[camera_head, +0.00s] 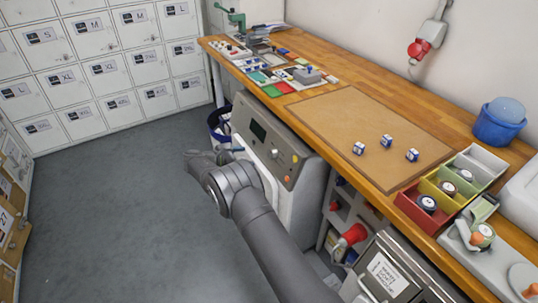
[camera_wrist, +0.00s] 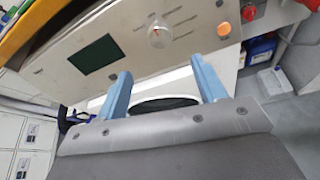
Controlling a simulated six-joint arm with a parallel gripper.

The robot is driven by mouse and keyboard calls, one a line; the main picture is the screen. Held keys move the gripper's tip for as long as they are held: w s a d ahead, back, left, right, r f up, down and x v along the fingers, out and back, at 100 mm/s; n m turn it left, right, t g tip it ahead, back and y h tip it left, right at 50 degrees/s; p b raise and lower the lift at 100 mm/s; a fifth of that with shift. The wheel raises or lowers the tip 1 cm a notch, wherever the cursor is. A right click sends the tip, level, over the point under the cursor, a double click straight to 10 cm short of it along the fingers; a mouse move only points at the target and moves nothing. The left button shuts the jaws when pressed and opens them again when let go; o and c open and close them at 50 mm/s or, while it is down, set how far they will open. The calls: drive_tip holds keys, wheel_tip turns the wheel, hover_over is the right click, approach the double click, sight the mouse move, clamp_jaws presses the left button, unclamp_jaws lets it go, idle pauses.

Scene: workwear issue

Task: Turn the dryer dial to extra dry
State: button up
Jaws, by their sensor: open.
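The dryer (camera_head: 300,196) is a pale machine under the workbench. Its front panel has a dark display (camera_wrist: 95,55) and a round white dial (camera_wrist: 158,38) with a small reddish mark. Small printed labels surround the dial, too blurred to read, so I cannot tell its setting. My gripper (camera_wrist: 161,68) is open and empty. Its two blue fingers point at the panel below the dial, one to each side of it, apart from the dial. In the head view my arm covers part of the dryer front, and the fingers are not clear.
An orange-red button (camera_wrist: 222,30) sits right of the dial. The dryer's round door (camera_wrist: 165,103) is below the panel. The wooden workbench (camera_head: 335,75) overhangs above, with small boxes (camera_head: 387,141) and coloured bins (camera_head: 455,185). White lockers (camera_head: 90,75) line the left; the grey floor is clear.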

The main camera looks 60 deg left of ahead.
sight(270, 154)
drive_tip(key=x, duration=1.3)
drive_tip(key=c, duration=1)
